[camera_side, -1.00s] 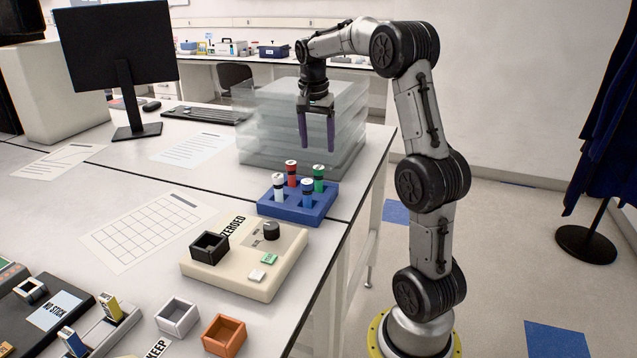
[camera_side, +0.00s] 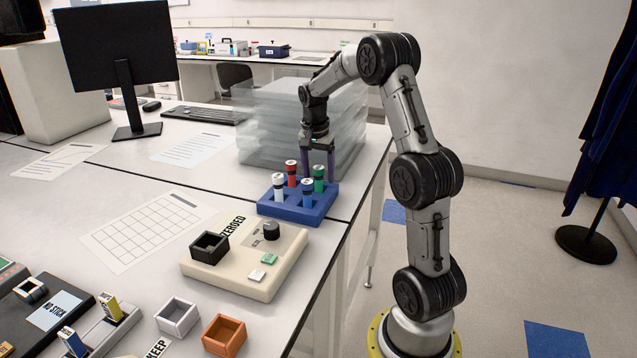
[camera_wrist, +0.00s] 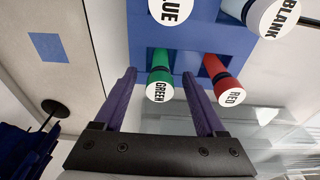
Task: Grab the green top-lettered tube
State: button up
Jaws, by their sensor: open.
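The green tube (camera_side: 319,178) stands upright in the blue rack (camera_side: 326,209), at its back right corner. In the wrist view its white top, lettered GREEN (camera_wrist: 159,91), lies between the two fingers. My gripper (camera_side: 318,172) is open and has come down around the green tube from above and behind. In the wrist view my gripper (camera_wrist: 160,88) has one purple finger on each side of the green tube, apart from it. The right finger is close to the red tube (camera_wrist: 222,84).
The rack also holds the red tube, a blue-banded tube (camera_side: 308,191) and a white tube (camera_side: 279,189). A stack of clear boxes (camera_side: 270,130) stands behind the rack. A beige device (camera_side: 250,262) sits in front.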

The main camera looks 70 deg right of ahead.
grip_shut()
jog(key=shift+r, duration=0.2)
dwell(0.3)
